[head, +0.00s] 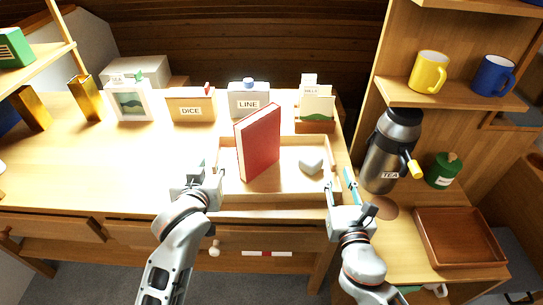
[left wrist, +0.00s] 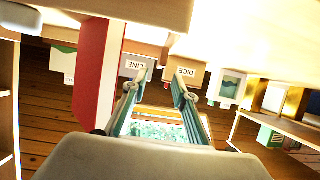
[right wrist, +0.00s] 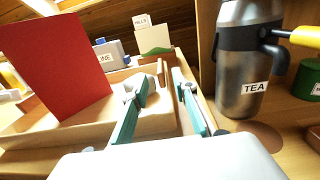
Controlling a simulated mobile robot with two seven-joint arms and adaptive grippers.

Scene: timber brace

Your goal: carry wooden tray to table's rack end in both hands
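The light wooden tray (head: 255,202) sits on the table near its front edge, with a red book (head: 258,143) standing in it and a pale grey rounded block (head: 311,162) at its right. My left gripper (head: 208,171) is at the tray's left end; its fingers (left wrist: 155,85) stand apart in the left wrist view, with nothing clearly held. My right gripper (head: 339,181) is at the tray's right end. In the right wrist view its fingers (right wrist: 160,82) are apart, with the tray's end wall seemingly between them; contact cannot be told.
Cartons marked DICE (head: 190,106) and LINE (head: 248,100) stand behind the tray, with a HILLS card (head: 316,104) at right. A TEA flask (head: 388,152), green canister (head: 443,171) and brown tray (head: 458,238) are on the right. The table left of the tray is clear.

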